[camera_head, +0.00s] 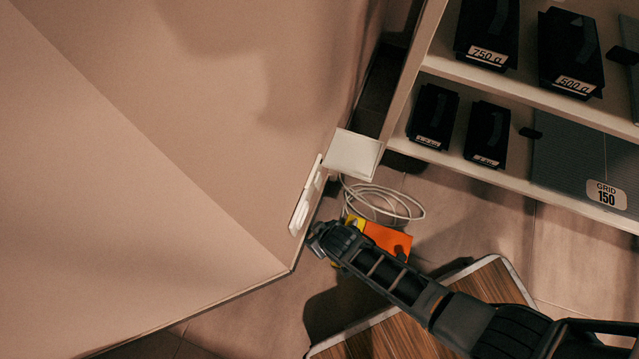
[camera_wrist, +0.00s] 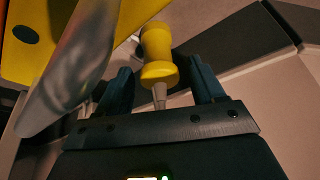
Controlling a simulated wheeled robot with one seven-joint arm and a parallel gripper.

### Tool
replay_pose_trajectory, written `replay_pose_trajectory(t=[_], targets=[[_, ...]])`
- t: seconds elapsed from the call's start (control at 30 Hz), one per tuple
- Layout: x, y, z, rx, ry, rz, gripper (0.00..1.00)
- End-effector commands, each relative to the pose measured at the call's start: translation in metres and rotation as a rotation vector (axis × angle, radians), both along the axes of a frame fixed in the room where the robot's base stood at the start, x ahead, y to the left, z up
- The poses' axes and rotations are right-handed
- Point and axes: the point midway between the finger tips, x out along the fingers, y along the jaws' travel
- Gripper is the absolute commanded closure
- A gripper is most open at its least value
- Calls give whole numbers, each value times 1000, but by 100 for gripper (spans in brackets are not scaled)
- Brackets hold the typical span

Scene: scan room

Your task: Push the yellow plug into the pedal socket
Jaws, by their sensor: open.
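In the wrist view the yellow plug (camera_wrist: 158,48) stands between the two fingers of my gripper (camera_wrist: 159,72). Its wide collar and a thin pale stem point toward my palm. Gaps show on both sides of the plug, so the fingers are open and around it, not closed on it. In the head view my gripper (camera_head: 318,240) is low by the wall, beside an orange and yellow unit (camera_head: 388,238), which seems to be the pedal. A yellow panel with a dark round hole (camera_wrist: 25,34) shows in the wrist view; I cannot tell if this is the socket.
A grey rounded piece (camera_wrist: 75,70) crosses the left of the wrist view. A coiled white cable (camera_head: 400,213) lies on the floor behind the unit. A white box (camera_head: 352,154), a wall plate (camera_head: 303,205), a shelf (camera_head: 540,100) and a wood-grained top (camera_head: 500,280) surround the spot.

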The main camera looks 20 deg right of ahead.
Motion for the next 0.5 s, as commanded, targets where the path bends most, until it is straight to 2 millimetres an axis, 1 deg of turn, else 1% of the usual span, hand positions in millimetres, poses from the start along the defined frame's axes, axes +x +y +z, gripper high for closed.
replay_pose_trajectory(t=[0.13, 0.17, 0.5], targets=[[0, 0, 0, 0, 0, 0, 32], [0, 0, 0, 0, 0, 0, 34], [0, 0, 0, 0, 0, 0, 66]])
